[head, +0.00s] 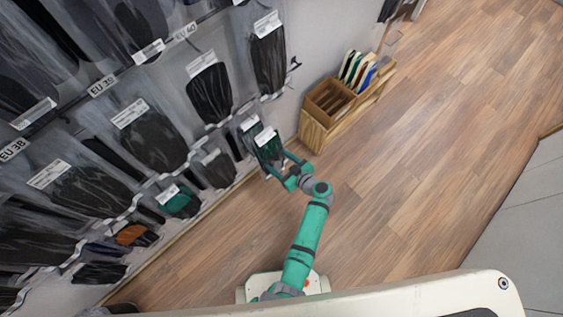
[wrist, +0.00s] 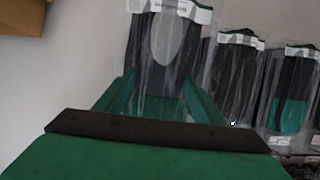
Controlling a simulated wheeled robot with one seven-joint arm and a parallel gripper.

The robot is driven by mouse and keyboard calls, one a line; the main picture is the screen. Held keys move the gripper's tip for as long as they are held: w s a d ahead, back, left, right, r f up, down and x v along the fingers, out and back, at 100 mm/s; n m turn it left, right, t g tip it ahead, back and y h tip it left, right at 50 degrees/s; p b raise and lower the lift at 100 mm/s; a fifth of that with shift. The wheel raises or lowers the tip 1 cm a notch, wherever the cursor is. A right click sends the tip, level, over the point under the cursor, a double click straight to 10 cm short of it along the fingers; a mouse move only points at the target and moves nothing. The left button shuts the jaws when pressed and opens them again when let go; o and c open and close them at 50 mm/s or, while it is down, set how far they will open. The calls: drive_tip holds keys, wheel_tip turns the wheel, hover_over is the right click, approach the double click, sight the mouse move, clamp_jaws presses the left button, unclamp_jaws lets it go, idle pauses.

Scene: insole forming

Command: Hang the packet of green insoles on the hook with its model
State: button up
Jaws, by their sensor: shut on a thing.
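My gripper (head: 275,168) is shut on a clear packet of dark green insoles (head: 268,150) with a white header card. It holds the packet close to the wall rack, header up. In the wrist view the held packet (wrist: 163,60) stands between my green fingers (wrist: 160,100), its upper part and card in front of the wall. Right behind it in the head view is another packet with a white card (head: 250,126), partly hidden. I cannot tell whether the held packet touches a hook.
A packet with teal insoles (head: 180,204) hangs lower left. A wooden box (head: 318,128) with coloured insoles stands by the wall. The wood floor (head: 430,150) at right is clear.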

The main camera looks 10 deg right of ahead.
drive_tip(key=shift+w+a+f, duration=0.1)
drive_tip(key=shift+w+a, duration=0.65)
drive_tip(key=shift+w, duration=0.35)
drive_tip(key=shift+w+a+f, duration=0.1)
drive_tip(key=shift+w+a, duration=0.65)
drive_tip(key=shift+w, duration=0.35)
drive_tip(key=shift+w+a+f, duration=0.3)
drive_tip(key=shift+w+f, duration=0.1)
drive_tip(key=shift+w, duration=0.05)
drive_tip(key=shift+a+f, duration=0.1)
drive_tip(key=shift+a, duration=0.1)
drive_tip(key=shift+d, duration=0.1)
drive_tip(key=o, duration=1.2)
drive_tip(key=shift+w, duration=0.1)
drive_tip(key=v, duration=1.1)
